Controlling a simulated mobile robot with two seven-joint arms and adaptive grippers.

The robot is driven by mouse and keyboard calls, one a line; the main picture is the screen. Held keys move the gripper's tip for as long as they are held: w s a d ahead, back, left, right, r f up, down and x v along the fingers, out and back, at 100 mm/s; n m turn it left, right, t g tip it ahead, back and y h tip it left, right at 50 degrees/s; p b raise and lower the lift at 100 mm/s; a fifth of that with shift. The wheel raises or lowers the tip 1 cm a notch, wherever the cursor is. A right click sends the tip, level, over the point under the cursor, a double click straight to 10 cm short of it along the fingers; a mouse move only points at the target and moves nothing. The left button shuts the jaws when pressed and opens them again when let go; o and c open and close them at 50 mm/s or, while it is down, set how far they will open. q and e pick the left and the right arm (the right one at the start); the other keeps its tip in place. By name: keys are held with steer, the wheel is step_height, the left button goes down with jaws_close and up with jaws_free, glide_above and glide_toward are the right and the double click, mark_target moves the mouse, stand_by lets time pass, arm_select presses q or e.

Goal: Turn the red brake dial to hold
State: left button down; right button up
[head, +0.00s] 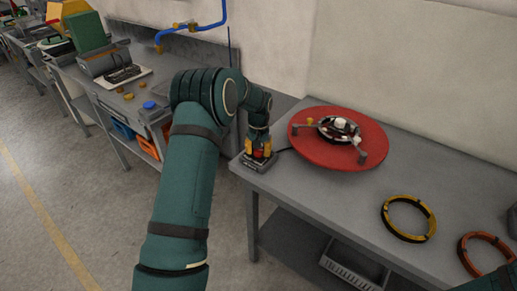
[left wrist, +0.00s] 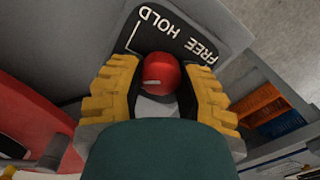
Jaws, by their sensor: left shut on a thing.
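The red brake dial (left wrist: 160,74) sits on a dark plate (left wrist: 205,28) lettered FREE and HOLD, which appear upside down in the left wrist view. A short white mark shows on the dial's top, but I cannot tell for sure which word it points to. My left gripper (left wrist: 160,90) is shut on the dial, with one yellow-and-black finger on each side. In the head view my left gripper (head: 259,148) points down over the small grey dial box (head: 258,166) at the bench's left corner; the dial is mostly hidden there. My right gripper is out of view.
A red round plate (head: 310,152) with a hub and arms lies just right of the dial box. A yellow coil (head: 409,218) and an orange coil (head: 484,255) lie farther right on the grey bench (head: 330,203). Another cluttered bench stands at the left.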

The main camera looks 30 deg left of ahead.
mark_target(259, 150)
arm_select(q)
steer(key=m+p, duration=0.1)
steer(key=m, duration=0.6)
steer(key=shift+d, duration=0.1)
stand_by(0.5)
steer(key=c, duration=0.6)
jaws_free()
steer(key=shift+o, duration=0.2)
step_height(259, 150, up, 12)
stand_by(0.3)
